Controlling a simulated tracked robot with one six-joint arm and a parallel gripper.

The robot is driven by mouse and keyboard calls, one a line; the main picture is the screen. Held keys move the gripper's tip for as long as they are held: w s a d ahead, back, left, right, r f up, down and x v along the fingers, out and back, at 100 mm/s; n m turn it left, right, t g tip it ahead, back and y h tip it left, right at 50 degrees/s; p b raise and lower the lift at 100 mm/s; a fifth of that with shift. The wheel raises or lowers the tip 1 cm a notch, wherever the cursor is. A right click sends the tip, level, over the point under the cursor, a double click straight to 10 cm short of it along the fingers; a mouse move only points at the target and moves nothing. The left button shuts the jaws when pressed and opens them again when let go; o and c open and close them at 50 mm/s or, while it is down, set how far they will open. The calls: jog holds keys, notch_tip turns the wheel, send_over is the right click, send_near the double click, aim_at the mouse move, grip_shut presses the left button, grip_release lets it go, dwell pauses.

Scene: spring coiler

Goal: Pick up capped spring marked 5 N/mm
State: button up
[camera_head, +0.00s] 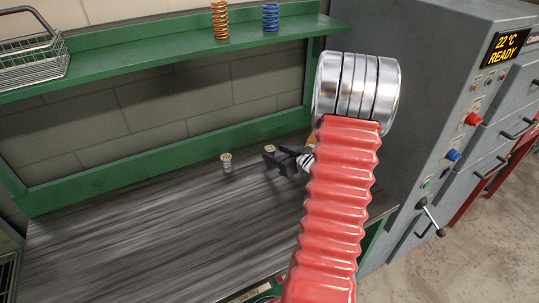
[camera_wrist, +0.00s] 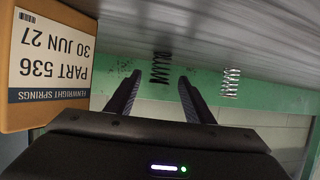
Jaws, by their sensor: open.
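Two small springs with pale caps stand on the workbench in the head view. One capped spring (camera_head: 226,163) is left of my gripper (camera_head: 284,161); the other capped spring (camera_head: 269,150) is just behind the jaws and partly hidden. In the upside-down wrist view, a dark spring (camera_wrist: 160,68) shows beyond and between the open fingers, and a silvery spring (camera_wrist: 230,83) is to their right. Neither touches the fingers there. No N/mm marking is readable, so I cannot tell which spring is 5 N/mm. My gripper is open and empty, low over the bench.
A green shelf (camera_head: 150,54) above the bench (camera_head: 130,235) holds an orange spring (camera_head: 220,20), a blue spring (camera_head: 271,17) and a wire basket (camera_head: 32,55). A tan block labelled PART 536 (camera_wrist: 50,65) stands close beside the gripper. A grey cabinet (camera_head: 430,130) is at right.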

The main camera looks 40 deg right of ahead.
jog(key=shift+x, duration=1.1)
jog(key=c, duration=1.1)
jog(key=shift+r, duration=0.1)
jog(key=shift+r, duration=4.95)
